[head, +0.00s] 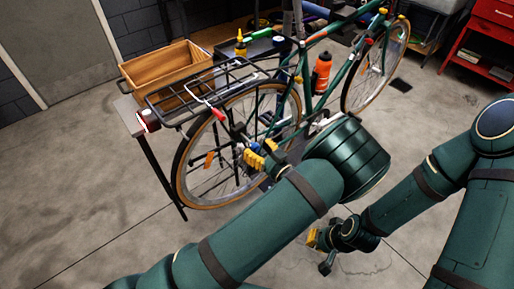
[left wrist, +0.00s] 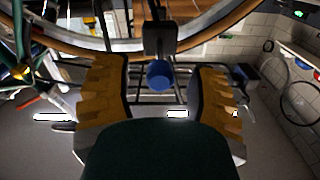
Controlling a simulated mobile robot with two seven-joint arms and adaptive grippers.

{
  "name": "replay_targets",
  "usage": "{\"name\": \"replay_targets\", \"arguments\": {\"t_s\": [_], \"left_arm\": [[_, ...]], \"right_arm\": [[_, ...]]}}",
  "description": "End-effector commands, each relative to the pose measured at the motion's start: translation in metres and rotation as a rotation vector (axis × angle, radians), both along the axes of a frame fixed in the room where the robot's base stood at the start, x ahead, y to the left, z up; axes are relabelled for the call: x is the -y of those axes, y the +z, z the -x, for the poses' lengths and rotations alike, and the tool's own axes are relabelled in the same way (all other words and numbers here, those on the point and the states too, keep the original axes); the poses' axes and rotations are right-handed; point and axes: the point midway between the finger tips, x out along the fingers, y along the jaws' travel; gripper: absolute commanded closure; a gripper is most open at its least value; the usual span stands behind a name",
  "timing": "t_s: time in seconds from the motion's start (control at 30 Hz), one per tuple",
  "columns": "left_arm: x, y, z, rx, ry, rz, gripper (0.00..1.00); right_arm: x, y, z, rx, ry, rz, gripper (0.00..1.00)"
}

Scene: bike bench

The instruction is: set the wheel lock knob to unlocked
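A round blue knob (left wrist: 159,74) shows in the left wrist view, on a dark block near the bicycle wheel's rim; I take it for the wheel lock knob. My left gripper (left wrist: 159,100) is open, with one yellow-padded finger on each side of the knob and gaps to both. In the head view my left gripper (head: 259,155) is beside the rear wheel (head: 180,180), where a small blue spot shows near its fingers. I cannot read the knob's setting. My right gripper (head: 319,251) hangs low over the floor, away from the bicycle, its fingers apart and empty.
The green bicycle (head: 342,78) stands with a black rear rack (head: 215,85) and an orange bottle (head: 321,72). A wooden crate (head: 150,70) stands on a bench behind the rack. A red cabinet (head: 490,40) is at the far right. The floor at left is clear.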

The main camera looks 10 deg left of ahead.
Motion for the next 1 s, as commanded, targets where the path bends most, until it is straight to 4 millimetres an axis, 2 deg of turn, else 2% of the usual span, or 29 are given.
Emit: {"name": "replay_targets", "arguments": {"t_s": [0.27,0.7,1.0], "left_arm": [[0.002,0.000,0.001,0.001,-0.001,0.000,0.43],[0.051,0.000,0.039,0.000,-0.002,0.000,0.43],[0.059,0.000,0.046,0.000,0.001,0.000,0.43]], "right_arm": [[0.000,0.000,0.000,0.000,0.000,0.000,1.00],[0.000,0.000,0.000,0.000,0.000,0.000,1.00],[0.000,0.000,0.000,0.000,0.000,0.000,1.00]]}}
